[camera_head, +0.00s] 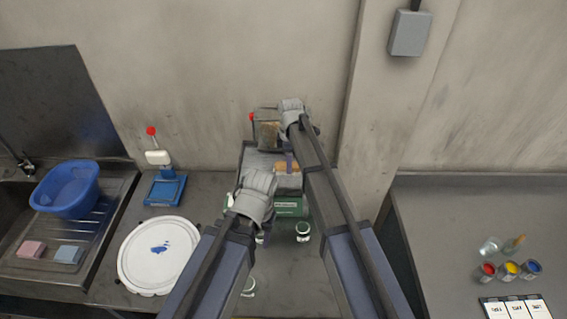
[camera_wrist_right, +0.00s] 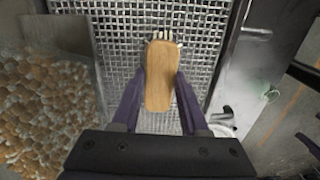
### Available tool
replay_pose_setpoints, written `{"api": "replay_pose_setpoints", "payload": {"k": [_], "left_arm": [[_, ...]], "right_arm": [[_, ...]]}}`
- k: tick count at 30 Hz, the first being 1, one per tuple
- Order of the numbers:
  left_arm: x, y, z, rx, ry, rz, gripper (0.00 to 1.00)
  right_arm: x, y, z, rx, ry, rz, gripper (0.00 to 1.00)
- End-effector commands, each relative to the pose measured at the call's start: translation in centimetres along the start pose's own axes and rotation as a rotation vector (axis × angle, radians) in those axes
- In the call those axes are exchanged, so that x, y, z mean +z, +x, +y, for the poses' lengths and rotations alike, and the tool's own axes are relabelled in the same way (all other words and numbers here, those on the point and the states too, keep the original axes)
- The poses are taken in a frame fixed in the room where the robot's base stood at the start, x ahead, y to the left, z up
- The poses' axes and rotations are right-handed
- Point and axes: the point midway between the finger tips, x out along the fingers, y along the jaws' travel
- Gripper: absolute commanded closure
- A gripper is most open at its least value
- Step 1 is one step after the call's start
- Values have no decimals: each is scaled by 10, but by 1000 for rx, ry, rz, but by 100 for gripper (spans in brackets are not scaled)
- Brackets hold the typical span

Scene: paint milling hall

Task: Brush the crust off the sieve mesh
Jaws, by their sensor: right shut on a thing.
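My right gripper (camera_wrist_right: 160,90) is shut on a wooden-backed brush (camera_wrist_right: 160,75), with a purple finger on each side. Pale bristles show at the brush's far end, over the grey sieve mesh (camera_wrist_right: 110,35); I cannot tell whether they touch it. The mesh around the brush looks mostly bare, and what lies under the brush is hidden. In the head view the brush (camera_head: 287,167) is below my right wrist, over the bench machine.
Brown and cream lumps (camera_wrist_right: 45,105) lie left of the mesh in the wrist view. A white lid (camera_head: 158,262) with a blue smear, a blue stand (camera_head: 166,190) and a blue basin (camera_head: 66,188) are at left. Small jars (camera_head: 303,230) stand before the machine. The wall is close behind.

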Motion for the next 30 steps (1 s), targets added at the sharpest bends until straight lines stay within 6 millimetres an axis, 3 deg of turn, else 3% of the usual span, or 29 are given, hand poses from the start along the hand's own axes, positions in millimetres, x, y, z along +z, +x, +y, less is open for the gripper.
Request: {"api": "replay_pose_setpoints", "payload": {"k": [7,23,30], "left_arm": [[0,-1,0,0,0,0,50],[0,2,0,0,0,0,50],[0,2,0,0,0,0,50]], "right_arm": [[15,-1,0,0,0,0,100],[14,2,-14,-2,-1,1,100],[3,2,-14,-2,-3,2,100]]}}
